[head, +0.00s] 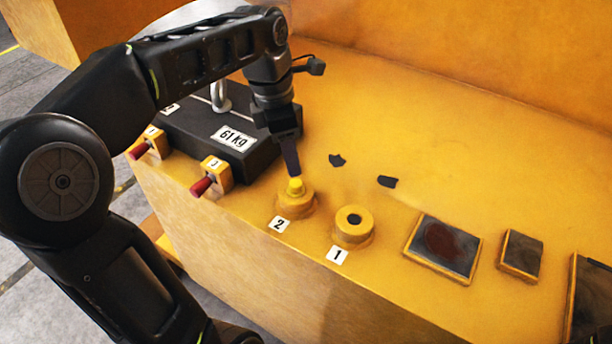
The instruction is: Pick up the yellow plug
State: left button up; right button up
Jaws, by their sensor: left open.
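The yellow plug (296,186) is small and bright yellow. It sits upright in the round yellow socket marked 2 (295,206) on the yellow bench. My left gripper (292,168) points down right above the plug, its dark fingers at or very near the plug's top. The gripper is open. I cannot tell whether its fingers touch the plug or stand around it. The socket marked 1 (353,229), to the right, shows a dark empty hole. My right gripper is not in view.
Two red-handled clamps (209,180) (147,146) line the front edge. Two dark chips (337,160) (387,182) lie behind the sockets. Framed dark pads (443,246) (520,255) lie at right. The bench's back middle is clear.

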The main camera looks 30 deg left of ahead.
aim_at(295, 183)
pick_arm(q)
jog(key=shift+s, duration=0.15)
jog(key=shift+f, duration=0.1)
jog(key=shift+w+d+f, duration=0.1)
jog(key=shift+w+f, duration=0.1)
jog(key=shift+f, duration=1)
jog(key=f, duration=0.2)
jog(key=f+p, duration=0.1)
jog(key=f, duration=0.2)
jog(key=shift+w+d+f, duration=0.1)
jog(key=shift+w+d, duration=0.05)
jog(key=shift+w, duration=0.05)
jog(key=shift+c, duration=0.2)
grip_shut()
